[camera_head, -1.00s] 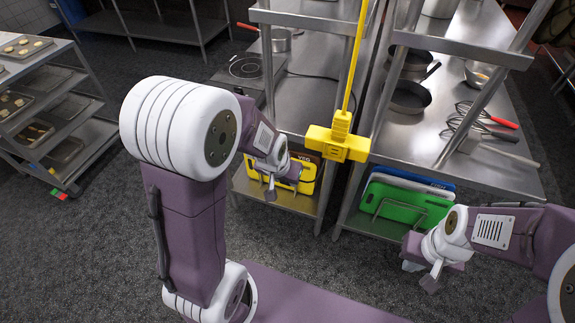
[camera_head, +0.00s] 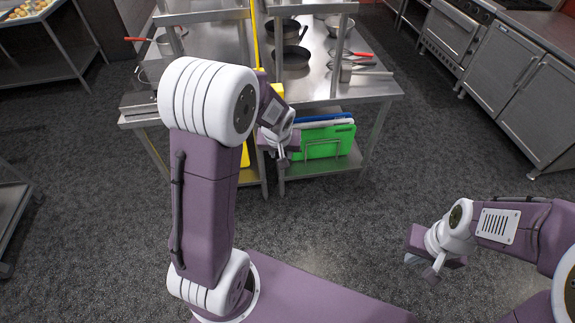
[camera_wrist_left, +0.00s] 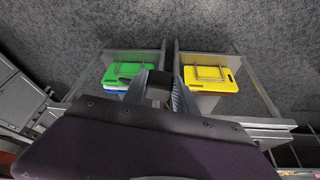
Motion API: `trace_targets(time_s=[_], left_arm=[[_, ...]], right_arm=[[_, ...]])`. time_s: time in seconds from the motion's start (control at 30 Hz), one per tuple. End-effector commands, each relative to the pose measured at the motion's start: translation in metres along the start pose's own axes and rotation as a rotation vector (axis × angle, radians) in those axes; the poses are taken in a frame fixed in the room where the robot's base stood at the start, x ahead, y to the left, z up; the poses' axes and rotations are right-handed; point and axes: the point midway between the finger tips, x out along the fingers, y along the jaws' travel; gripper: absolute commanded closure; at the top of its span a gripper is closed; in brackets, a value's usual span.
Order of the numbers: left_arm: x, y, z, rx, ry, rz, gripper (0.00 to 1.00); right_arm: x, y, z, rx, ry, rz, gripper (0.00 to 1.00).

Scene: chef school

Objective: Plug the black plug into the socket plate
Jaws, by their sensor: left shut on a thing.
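My left gripper (camera_head: 282,157) hangs in front of the bench, close to the green board in the head view. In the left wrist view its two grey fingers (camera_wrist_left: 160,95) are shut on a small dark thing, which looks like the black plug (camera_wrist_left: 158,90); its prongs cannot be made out. The yellow hanging block that looks like the socket plate (camera_head: 275,90) is mostly hidden behind my left arm; its yellow cord (camera_head: 256,35) shows above. My right gripper (camera_head: 428,272) is over bare floor at the right, and its jaw gap is unclear.
The steel bench (camera_head: 345,88) carries pans and whisks. Below stand a green board (camera_head: 325,142) in a rack and a yellow board (camera_head: 245,155), also in the left wrist view (camera_wrist_left: 212,72). Steel cabinets (camera_head: 510,90) stand at right. Floor between is clear.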

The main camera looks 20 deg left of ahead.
Motion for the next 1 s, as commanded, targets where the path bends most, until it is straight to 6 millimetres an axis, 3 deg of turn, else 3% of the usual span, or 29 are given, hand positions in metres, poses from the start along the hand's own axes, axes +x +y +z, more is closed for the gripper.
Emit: trace_targets(time_s=[0.03,0.2,0.3,0.43,0.67,1.0], left_arm=[[-0.024,-0.007,-0.020,-0.035,0.001,-0.017,1.00],[-0.052,-0.032,-0.061,-0.137,0.006,-0.062,1.00],[-0.062,-0.044,-0.076,-0.177,0.008,-0.079,1.00],[-0.065,-0.053,-0.085,-0.202,0.009,-0.091,1.00],[-0.062,-0.055,-0.088,-0.209,0.010,-0.093,1.00],[-0.053,-0.063,-0.119,-0.209,0.010,-0.093,1.00]], right_arm=[[-0.032,-0.001,-0.004,0.000,0.000,0.000,1.00],[-0.082,-0.002,-0.009,0.000,0.000,0.000,1.00],[-0.102,-0.002,-0.011,0.000,0.000,0.000,1.00],[-0.111,-0.002,-0.012,0.000,0.000,0.000,1.00],[-0.112,-0.002,-0.011,0.000,-0.001,0.000,1.00],[-0.142,-0.003,-0.015,0.000,0.000,0.000,1.00]])
